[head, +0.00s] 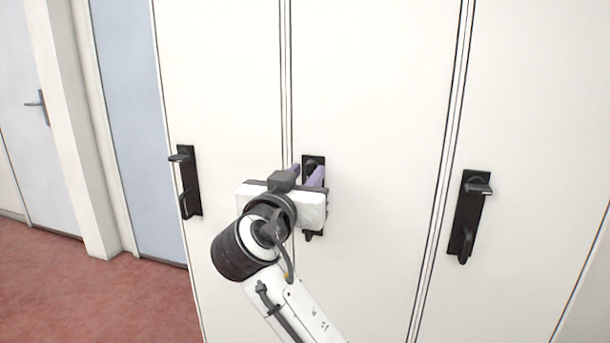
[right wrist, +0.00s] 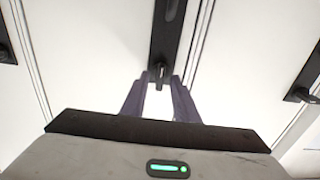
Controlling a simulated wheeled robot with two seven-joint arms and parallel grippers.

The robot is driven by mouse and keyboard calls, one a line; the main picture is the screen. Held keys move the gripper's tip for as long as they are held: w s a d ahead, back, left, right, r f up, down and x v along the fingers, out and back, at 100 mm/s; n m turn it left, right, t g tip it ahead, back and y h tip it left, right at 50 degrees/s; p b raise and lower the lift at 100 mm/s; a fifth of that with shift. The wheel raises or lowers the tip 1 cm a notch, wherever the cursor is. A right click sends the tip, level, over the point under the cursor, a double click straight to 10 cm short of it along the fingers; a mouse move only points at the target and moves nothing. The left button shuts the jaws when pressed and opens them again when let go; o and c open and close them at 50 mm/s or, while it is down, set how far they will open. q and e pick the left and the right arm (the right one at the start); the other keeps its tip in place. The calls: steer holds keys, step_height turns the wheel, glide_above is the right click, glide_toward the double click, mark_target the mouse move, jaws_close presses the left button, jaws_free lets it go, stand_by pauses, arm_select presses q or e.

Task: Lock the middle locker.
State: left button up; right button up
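The middle locker (head: 375,95) is a flat white door that looks closed. Its black lock plate (head: 311,159) is mostly hidden behind my right gripper in the head view. In the right wrist view the plate (right wrist: 164,45) runs up from a small black turn piece (right wrist: 160,72), with a handle (right wrist: 173,8) near the top edge. My right gripper (head: 309,174) is at the plate's upper end. Its purple fingers (right wrist: 159,82) are apart, one on each side of the turn piece, with gaps visible. My left gripper is not in view.
The left locker (head: 220,75) and right locker (head: 540,110) have similar black plates (head: 190,182) (head: 468,215) with projecting parts. A pale blue panel (head: 135,120) and a door with a handle (head: 43,106) stand at left. The red floor (head: 80,295) is clear there.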

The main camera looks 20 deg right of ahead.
jaws_close()
